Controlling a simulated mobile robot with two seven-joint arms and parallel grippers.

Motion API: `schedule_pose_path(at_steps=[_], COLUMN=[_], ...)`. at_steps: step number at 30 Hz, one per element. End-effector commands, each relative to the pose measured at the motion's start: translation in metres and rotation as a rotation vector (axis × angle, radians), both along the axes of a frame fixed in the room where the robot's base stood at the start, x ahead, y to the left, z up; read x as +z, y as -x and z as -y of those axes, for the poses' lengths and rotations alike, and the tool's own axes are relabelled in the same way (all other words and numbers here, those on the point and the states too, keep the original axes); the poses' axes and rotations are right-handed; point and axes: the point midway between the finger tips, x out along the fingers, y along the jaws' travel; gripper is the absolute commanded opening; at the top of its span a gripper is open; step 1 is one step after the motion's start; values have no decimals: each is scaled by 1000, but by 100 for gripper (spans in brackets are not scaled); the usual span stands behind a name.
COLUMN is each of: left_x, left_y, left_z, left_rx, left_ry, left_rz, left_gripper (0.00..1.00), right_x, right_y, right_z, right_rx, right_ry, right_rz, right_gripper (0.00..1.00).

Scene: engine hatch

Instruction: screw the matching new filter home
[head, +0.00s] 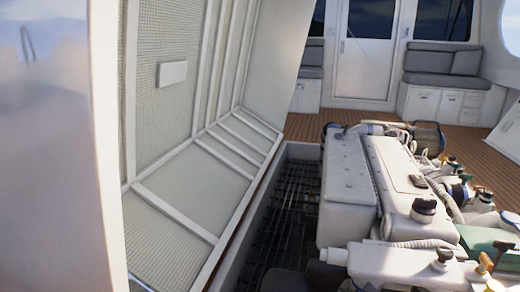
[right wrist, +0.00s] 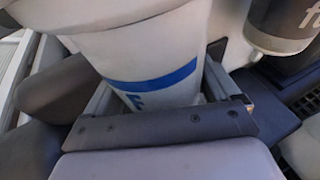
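A white filter (right wrist: 150,50) with a blue band and part of a blue mark fills the middle of the right wrist view. My right gripper (right wrist: 158,90) is around it, with a finger on each side, and appears shut on it. The filter's top is cut off by the frame, and the palm hides its near end. The engine (head: 400,185) lies in the open bay in the head view. My left gripper is in neither view.
The raised hatch lid (head: 165,110) fills the left of the head view. A dark grated bay floor (head: 290,205) lies between it and the engine. Several capped fittings (head: 425,208) stick up along the engine's right side. Wooden deck (head: 300,125) and seats (head: 445,65) are behind.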

Motion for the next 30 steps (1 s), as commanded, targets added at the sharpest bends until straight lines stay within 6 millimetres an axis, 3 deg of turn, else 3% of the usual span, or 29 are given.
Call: schedule_pose_path(at_steps=[1,3,4,10,15,26,30], left_x=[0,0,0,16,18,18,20], left_y=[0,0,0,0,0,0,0], left_z=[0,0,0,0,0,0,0], left_rx=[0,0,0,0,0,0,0], left_ry=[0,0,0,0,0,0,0], left_rz=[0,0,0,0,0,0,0], left_gripper=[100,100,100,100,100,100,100], right_x=[0,0,0,4,1,0,1], right_y=[0,0,0,1,1,1,1], right_z=[0,0,1,4,3,3,5], right_rx=[-1,0,0,116,227,257,367], right_ry=[0,0,0,6,4,2,5], right_rz=[0,0,0,-2,0,1,-1], right_gripper=[61,38,33,33,33,33,33])
